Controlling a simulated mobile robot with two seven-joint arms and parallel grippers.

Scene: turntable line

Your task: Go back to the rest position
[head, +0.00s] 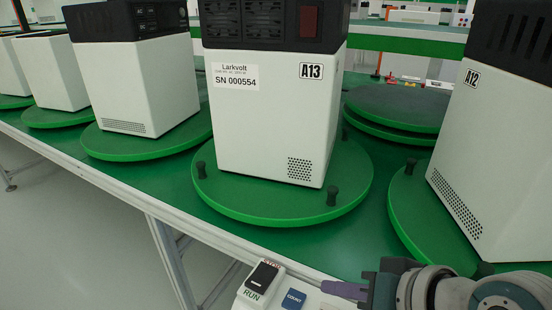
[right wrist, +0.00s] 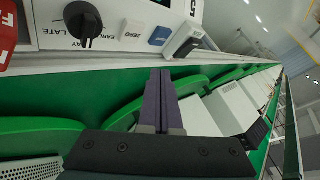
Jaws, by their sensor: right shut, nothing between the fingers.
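My right gripper (head: 336,289) is at the bottom of the head view, its purple fingers pointing left, close to the control panel at the table's front edge. In the right wrist view its fingers (right wrist: 157,100) are pressed together with nothing between them. The panel carries a blue COUNT button (head: 293,299) and a black rocker switch (head: 263,276) marked RUN and STOP. The fingertips look apart from the button, to its right in the head view. The right wrist view also shows a black knob (right wrist: 84,22) and a grey ZERO button (right wrist: 133,30). My left gripper is not in view.
White and black machine A13 (head: 255,122) stands on a green turntable (head: 270,213) with black pegs. Machine A12 (head: 500,160) stands close to my right arm. Several more machines line up at left. An empty turntable (head: 400,104) lies behind. Open floor (head: 70,235) is at lower left.

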